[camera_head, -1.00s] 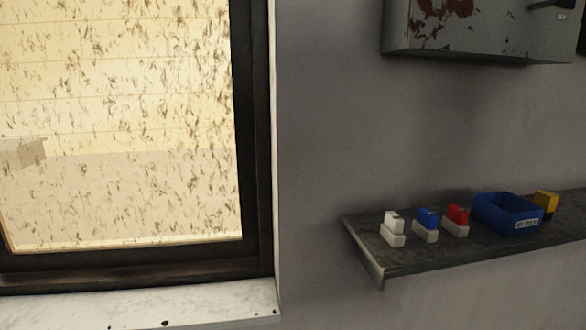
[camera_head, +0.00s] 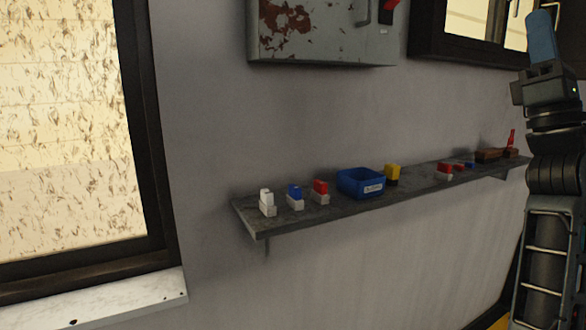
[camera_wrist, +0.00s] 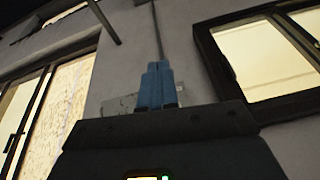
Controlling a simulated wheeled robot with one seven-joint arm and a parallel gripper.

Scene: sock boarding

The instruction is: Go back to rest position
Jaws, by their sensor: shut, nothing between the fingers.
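My gripper (camera_head: 541,38) shows at the right edge of the head view, at the top of my raised arm. Its blue fingers point up and lie together, with nothing held. In the wrist view the blue fingers (camera_wrist: 157,86) are side by side and touching, in front of the grey wall between two windows. The gripper is apart from the shelf and its items. No sock is visible in either view.
A grey shelf (camera_head: 330,211) on the wall holds a blue bin (camera_head: 361,184), small white, blue, red and yellow blocks, and brown items. A rusty grey cabinet (camera_head: 320,32) hangs above. A dark-framed window (camera_head: 70,150) is at left.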

